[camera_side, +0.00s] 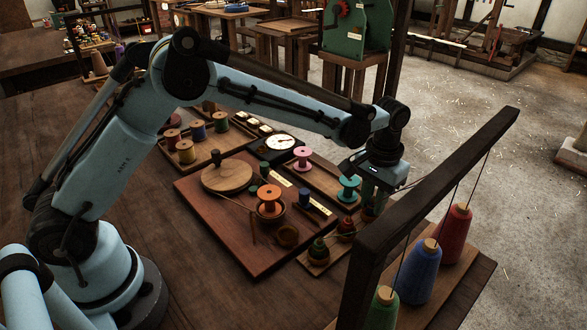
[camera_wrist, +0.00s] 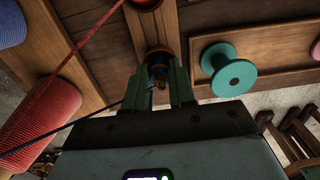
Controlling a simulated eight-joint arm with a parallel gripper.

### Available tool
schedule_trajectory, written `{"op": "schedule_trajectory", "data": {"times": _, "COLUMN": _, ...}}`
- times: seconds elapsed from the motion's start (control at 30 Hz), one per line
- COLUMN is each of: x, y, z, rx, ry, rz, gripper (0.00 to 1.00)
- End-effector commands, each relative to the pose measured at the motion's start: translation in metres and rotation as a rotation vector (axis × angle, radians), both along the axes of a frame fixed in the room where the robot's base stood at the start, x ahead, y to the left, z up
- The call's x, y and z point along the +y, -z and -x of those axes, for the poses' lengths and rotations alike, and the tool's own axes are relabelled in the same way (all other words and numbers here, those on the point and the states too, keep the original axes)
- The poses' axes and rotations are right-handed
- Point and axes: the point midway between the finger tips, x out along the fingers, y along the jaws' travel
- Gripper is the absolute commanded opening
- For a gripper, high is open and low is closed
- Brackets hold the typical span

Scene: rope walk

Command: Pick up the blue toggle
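My gripper (camera_wrist: 160,70) points down with its two green fingers spread apart. The blue toggle (camera_wrist: 158,72), small and dark blue, shows between the fingers in the wrist view, with a brown round cup (camera_wrist: 160,53) just beyond it. A gap seems to show on the toggle's right side; contact with the left finger is unclear. In the side view my gripper (camera_side: 371,205) is low over the far right end of the small toggle rack (camera_side: 317,262). The blue toggle cannot be made out there behind the fingers. A green toggle (camera_side: 318,246) and a red toggle (camera_side: 347,224) stand along the rack.
A teal spool (camera_side: 348,186) stands close beside my gripper; it also shows in the wrist view (camera_wrist: 228,70). A wooden frame (camera_side: 440,190) with red, blue and green yarn cones (camera_side: 422,270) stands at the right, its threads hanging close by. An orange spool (camera_side: 269,197) is on the board.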

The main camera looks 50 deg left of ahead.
Motion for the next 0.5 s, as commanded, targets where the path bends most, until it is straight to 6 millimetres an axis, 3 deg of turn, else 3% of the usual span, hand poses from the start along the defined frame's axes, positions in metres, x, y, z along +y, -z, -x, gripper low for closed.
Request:
{"op": "schedule_trajectory", "data": {"times": 0.27, "x": 0.0, "y": -0.002, "z": 0.0, "rx": 0.0, "ry": 0.0, "rz": 0.0, "gripper": 0.07}}
{"op": "schedule_trajectory", "data": {"times": 0.5, "x": 0.0, "y": -0.022, "z": 0.0, "rx": 0.0, "ry": 0.0, "rz": 0.0, "gripper": 0.07}}
